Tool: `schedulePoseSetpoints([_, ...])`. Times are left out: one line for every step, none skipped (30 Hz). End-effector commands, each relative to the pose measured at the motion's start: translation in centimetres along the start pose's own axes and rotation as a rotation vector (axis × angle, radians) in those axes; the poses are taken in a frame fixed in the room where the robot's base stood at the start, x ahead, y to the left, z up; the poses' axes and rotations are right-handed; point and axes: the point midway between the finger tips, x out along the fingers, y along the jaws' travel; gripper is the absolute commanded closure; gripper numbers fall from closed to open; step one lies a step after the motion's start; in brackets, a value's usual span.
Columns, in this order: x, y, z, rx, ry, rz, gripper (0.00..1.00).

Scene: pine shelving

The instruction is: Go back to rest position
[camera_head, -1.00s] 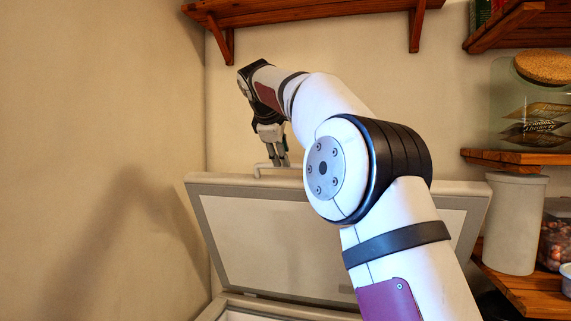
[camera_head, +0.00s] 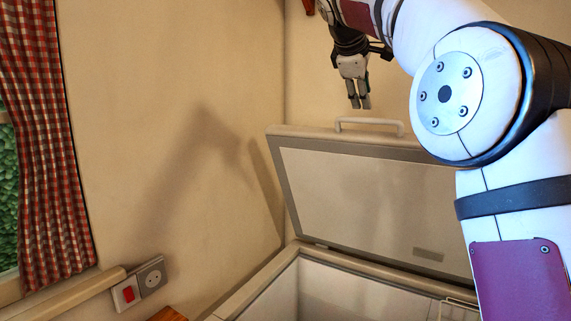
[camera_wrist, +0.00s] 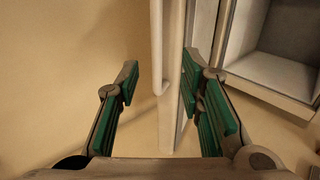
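My gripper (camera_head: 359,103) hangs pointing down above the raised lid (camera_head: 365,195) of a white chest freezer. Its fingertips are above the pale lid handle (camera_head: 370,121) and apart from it. In the wrist view, the green-padded fingers of my gripper (camera_wrist: 165,90) are spread wide with nothing held between them. The handle (camera_wrist: 157,45) and the lid's edge run between and beyond them in that view. The lid stands open, leaning back near the wall.
The open freezer body (camera_head: 270,280) is below, with part of a wire basket (camera_head: 455,305) inside. A socket and red switch (camera_head: 140,283) are on the left wall. A checked curtain (camera_head: 45,150) hangs at far left. The wall between is clear.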

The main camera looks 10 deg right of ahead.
Motion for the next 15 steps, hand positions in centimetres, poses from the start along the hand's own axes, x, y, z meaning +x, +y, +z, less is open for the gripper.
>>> schedulePoseSetpoints([-0.6,-0.4,0.2,0.008,0.004,-0.004,0.65])
schedulePoseSetpoints([-1.0,-0.7,0.3,0.015,0.008,-0.009,0.65])
schedulePoseSetpoints([-1.5,-1.2,0.5,0.028,0.015,-0.017,0.65])
schedulePoseSetpoints([-1.9,-1.7,0.7,0.038,0.02,-0.023,0.65])
schedulePoseSetpoints([-2.4,-2.3,0.9,0.051,0.025,-0.031,0.65])
schedulePoseSetpoints([-3.0,-3.1,1.2,0.068,0.032,-0.043,0.65])
schedulePoseSetpoints([-3.5,-3.8,1.5,0.084,0.037,-0.052,0.65])
schedulePoseSetpoints([-3.9,-4.5,1.8,0.098,0.042,-0.062,0.65])
schedulePoseSetpoints([-4.5,-5.4,2.2,0.119,0.047,-0.075,0.65])
schedulePoseSetpoints([-4.8,-6.2,2.5,0.136,0.05,-0.086,0.65])
schedulePoseSetpoints([-5.2,-6.9,2.9,0.151,0.054,-0.095,0.65])
schedulePoseSetpoints([-5.7,-8.0,3.4,0.174,0.059,-0.109,0.65])
schedulePoseSetpoints([-6.1,-8.8,3.8,0.192,0.062,-0.119,0.65])
schedulePoseSetpoints([-6.5,-9.6,4.1,0.21,0.066,-0.131,0.65])
schedulePoseSetpoints([-6.9,-10.7,4.7,0.234,0.068,-0.145,0.65])
